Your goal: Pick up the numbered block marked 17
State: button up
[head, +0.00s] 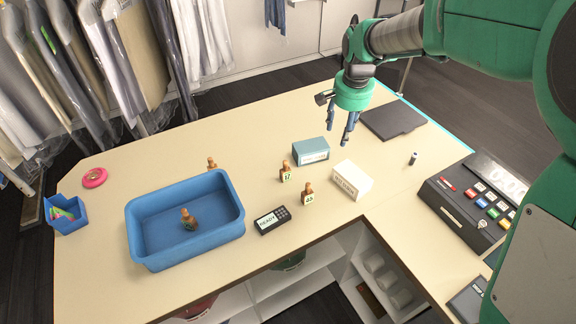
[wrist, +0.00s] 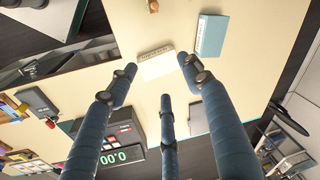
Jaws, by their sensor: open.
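A blue tub (head: 140,216) holds another block (head: 189,222); one more (head: 211,163) stands behind it. A blue-grey box (head: 311,150), white box (head: 352,180) and dark keypad device (head: 272,219) stand near the block marked 17. A register (head: 465,210) is at right.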

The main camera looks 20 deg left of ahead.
jog(key=w+a+f+g+p, duration=0.1)
jog(key=w+a+f+p, duration=0.3)
jog(key=a+f, duration=0.6)
jog(key=m+p, duration=0.1)
send_over(285, 170)
jog(key=w, duration=0.1)
jog(key=shift+g+h, duration=0.3)
jog(key=shift+g, duration=0.1)
notch_tip(285, 170, down, 9)
jog(key=shift+f, duration=0.15)
jog(key=shift+a+f, duration=0.1)
jog(key=shift+f, duration=0.1)
jog(key=shift+f, duration=0.1)
jog(key=shift+f+p, duration=0.4)
jog(key=shift+f, duration=3.8)
jog(key=shift+f, duration=0.15)
jog(key=shift+f+p, duration=0.55)
jog(key=shift+f, duration=1.9)
